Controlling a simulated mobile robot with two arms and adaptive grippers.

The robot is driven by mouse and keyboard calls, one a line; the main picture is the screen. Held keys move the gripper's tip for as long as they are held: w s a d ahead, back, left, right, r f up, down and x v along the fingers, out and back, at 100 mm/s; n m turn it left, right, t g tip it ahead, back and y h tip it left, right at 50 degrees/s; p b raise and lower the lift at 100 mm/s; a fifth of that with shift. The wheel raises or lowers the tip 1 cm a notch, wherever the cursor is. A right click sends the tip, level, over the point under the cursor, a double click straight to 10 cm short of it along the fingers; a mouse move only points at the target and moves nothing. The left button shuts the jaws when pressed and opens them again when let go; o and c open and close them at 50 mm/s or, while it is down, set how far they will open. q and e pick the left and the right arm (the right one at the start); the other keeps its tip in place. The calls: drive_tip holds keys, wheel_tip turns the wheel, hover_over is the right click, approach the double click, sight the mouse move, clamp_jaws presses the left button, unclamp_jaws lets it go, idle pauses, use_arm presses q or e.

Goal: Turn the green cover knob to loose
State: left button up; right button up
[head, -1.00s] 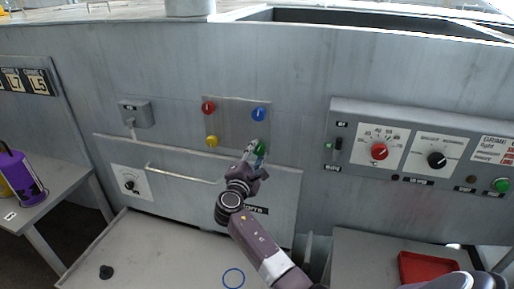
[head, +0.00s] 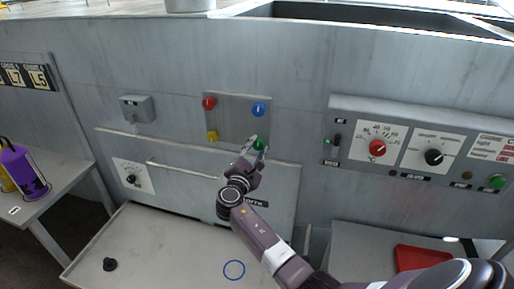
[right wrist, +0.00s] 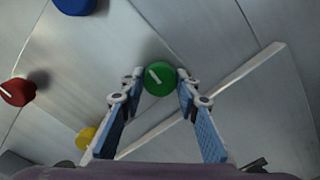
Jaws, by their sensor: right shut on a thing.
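The green cover knob (head: 260,144) is at the lower right of a square metal plate (head: 238,120) on the machine's front wall. In the right wrist view the green knob (right wrist: 159,79) has a pale pointer line slanting to the upper left. My right gripper (head: 253,147) is at the knob, and in the right wrist view its two fingertips (right wrist: 159,76) sit on either side of the knob, shut on it. The knob's lower left is partly hidden by the gripper in the head view. My left gripper is not in view.
Red (head: 209,103), blue (head: 258,110) and yellow (head: 212,136) knobs share the plate. A drawer front with a long handle (head: 182,170) is below. A control panel (head: 420,150) is at the right.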

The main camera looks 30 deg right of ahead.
drive_tip(key=o, duration=0.9)
drive_tip(key=shift+r, duration=0.2)
drive_tip(key=shift+o, duration=1.3)
drive_tip(key=shift+w+f, duration=0.1)
drive_tip(key=shift+f, duration=0.1)
drive_tip(key=shift+a, duration=0.1)
drive_tip(key=v, duration=1.1)
drive_tip(key=shift+s+a, duration=0.2)
drive_tip(key=shift+s, duration=0.15)
